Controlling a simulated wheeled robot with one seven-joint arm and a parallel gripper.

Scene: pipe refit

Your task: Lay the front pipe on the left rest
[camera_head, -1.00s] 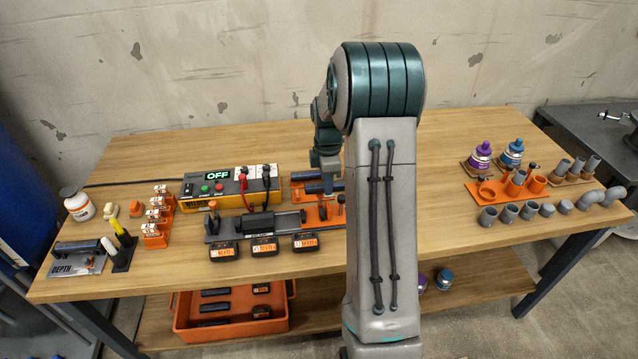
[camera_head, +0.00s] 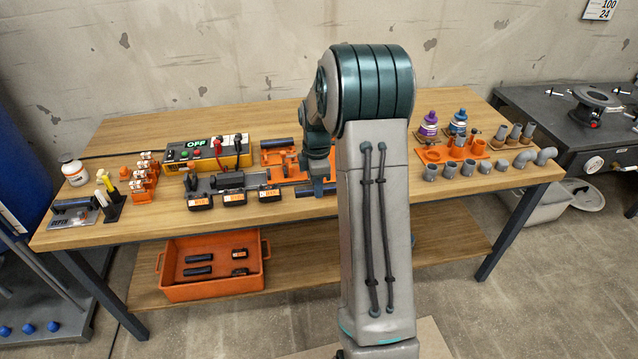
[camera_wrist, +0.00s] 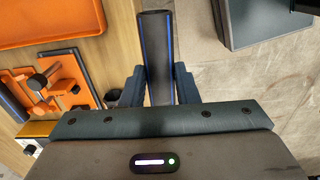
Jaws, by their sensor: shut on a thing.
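In the wrist view my gripper (camera_wrist: 158,88) is shut on a black pipe with blue stripes (camera_wrist: 157,50), which points up the picture between the fingers. Another black pipe (camera_head: 282,143) lies at the back of an orange fixture (camera_head: 270,157). The wrist view shows orange fixture parts with dark knobs (camera_wrist: 62,84) left of the held pipe, apart from it. I cannot tell which part is the left rest.
A welder box marked OFF (camera_head: 205,155) and several dark labelled blocks (camera_head: 235,198) stand left of my gripper. Grey pipe fittings (camera_head: 485,167) and bottles (camera_head: 429,124) stand at the right. An orange bin (camera_head: 212,289) is on the lower shelf.

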